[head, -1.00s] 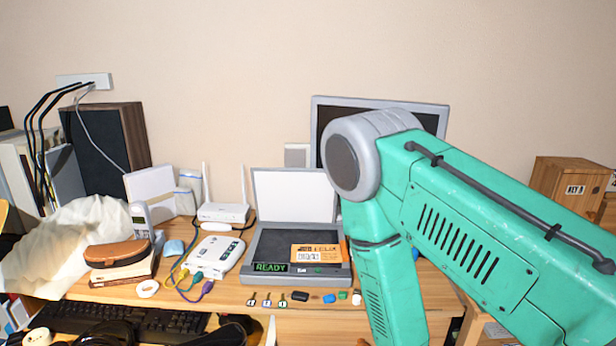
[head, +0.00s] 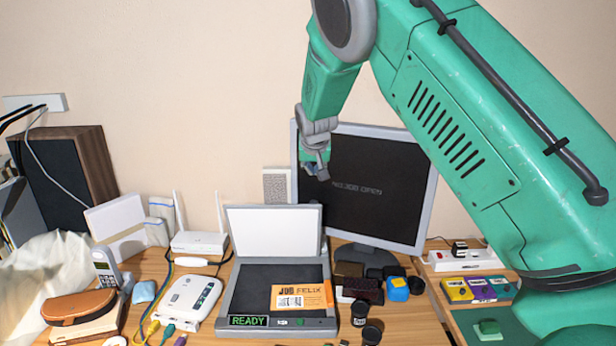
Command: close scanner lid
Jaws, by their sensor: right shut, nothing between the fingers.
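The flatbed scanner (head: 245,292) stands on the desk with its lid (head: 274,231) raised upright at the back, white inner side facing me. An orange card reading "JOB FELIX" (head: 302,297) lies on the right part of its dark glass bed. A green "READY" display (head: 248,321) is lit on the front edge. My right gripper (head: 320,174) is shut and empty, hanging in front of the monitor, above and to the right of the lid's upper right corner, apart from it. My left gripper is not in view.
A monitor (head: 375,190) stands behind and right of the scanner. A white router (head: 199,242) and a white box with cables (head: 190,300) stand to its left. Small dark jars (head: 360,313) and a blue item (head: 398,289) lie to its right. The space above the scanner bed is clear.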

